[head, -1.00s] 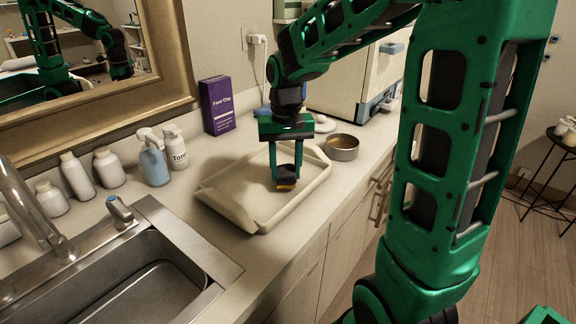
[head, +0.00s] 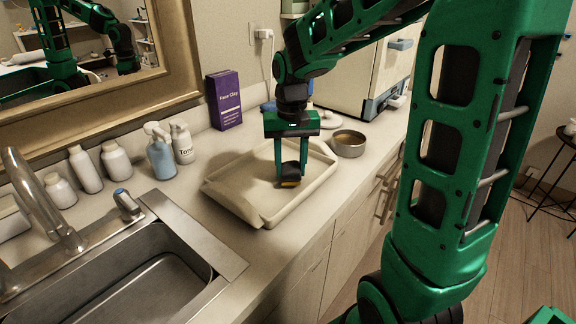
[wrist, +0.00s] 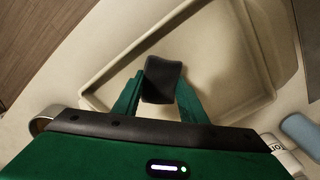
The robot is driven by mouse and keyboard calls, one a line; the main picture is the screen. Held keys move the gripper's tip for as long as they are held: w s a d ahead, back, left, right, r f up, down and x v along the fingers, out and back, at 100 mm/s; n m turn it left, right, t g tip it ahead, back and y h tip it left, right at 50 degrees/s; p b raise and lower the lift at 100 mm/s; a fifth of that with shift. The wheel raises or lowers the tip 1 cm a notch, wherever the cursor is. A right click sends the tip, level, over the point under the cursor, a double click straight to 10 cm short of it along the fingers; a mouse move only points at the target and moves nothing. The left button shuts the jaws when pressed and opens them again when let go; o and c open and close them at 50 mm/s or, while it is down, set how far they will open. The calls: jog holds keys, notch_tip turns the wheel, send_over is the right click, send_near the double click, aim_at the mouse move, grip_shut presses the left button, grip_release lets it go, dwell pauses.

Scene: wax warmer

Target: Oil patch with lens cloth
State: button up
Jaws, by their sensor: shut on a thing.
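My gripper (head: 291,170) is over the cream tray (head: 232,212) on the counter, fingers pointing down. It is shut on a small dark thing (head: 290,173) with a yellow-orange lower edge. In the wrist view the dark thing (wrist: 163,80) sits between the green fingertips, with a curved, smooth top. I cannot tell if it is the lens cloth. It is low in the tray, at or just above its floor; contact is unclear. The tray also shows in the wrist view (wrist: 258,50). I cannot make out an oil patch.
A round metal pot (head: 348,145) stands just right of the tray. A purple box (head: 225,100), a blue pump bottle (head: 160,155) and white bottles line the wall. The sink (head: 150,270) is at the front left. A white appliance (head: 345,75) stands behind.

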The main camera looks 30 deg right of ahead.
jog(key=shift+f, duration=0.8)
dwell(1.1)
jog(key=shift+d, duration=0.15)
jog(key=shift+w+d, duration=0.25)
jog(key=shift+d, duration=0.35)
jog(key=shift+w+d, duration=0.3)
jog(key=shift+d, duration=0.3)
jog(key=shift+w+d, duration=0.25)
jog(key=shift+d, duration=0.35)
jog(key=shift+w+d, duration=0.35)
jog(key=shift+d, duration=0.55)
jog(key=shift+w+d, duration=0.35)
jog(key=shift+d, duration=0.55)
jog(key=shift+a, duration=0.2)
jog(key=shift+s+a+r, duration=0.1)
jog(key=shift+s+a, duration=0.25)
jog(key=shift+a, duration=0.45)
jog(key=shift+s+a, duration=0.35)
jog(key=shift+a, duration=0.6)
